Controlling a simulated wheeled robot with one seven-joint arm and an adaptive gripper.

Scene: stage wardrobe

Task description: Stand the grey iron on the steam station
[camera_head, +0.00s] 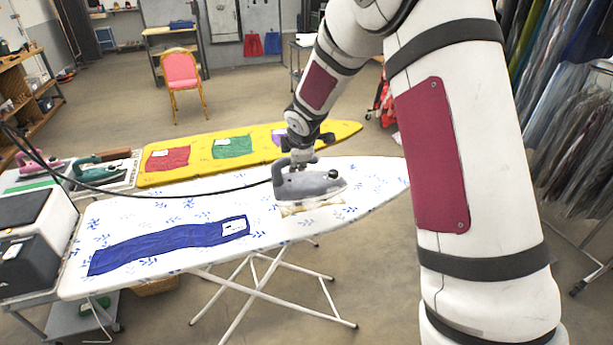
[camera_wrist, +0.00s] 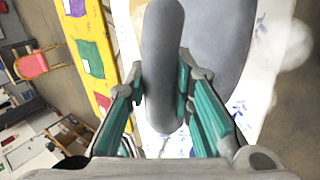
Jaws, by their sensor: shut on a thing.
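The grey iron (camera_head: 314,186) is over the right part of the white, blue-patterned ironing board (camera_head: 130,215), above a small cream cloth (camera_head: 312,206). I cannot tell whether its soleplate touches the cloth. My gripper (camera_head: 299,162) is shut on its handle from above. In the wrist view, the handle (camera_wrist: 162,60) lies between the teal fingers of my gripper (camera_wrist: 163,88), with the iron's body to the right. A dark hose runs from the iron to the left. A black-and-white box (camera_head: 38,225), apparently the steam station, stands at the far left; its top is partly visible.
A blue cloth (camera_head: 165,245) lies on the board. A yellow board (camera_head: 200,172) with red, green and purple cloths stands behind it. A pink iron (camera_head: 38,162) and a teal iron (camera_head: 95,170) are at the left. Hanging clothes (camera_head: 575,110) line the right side.

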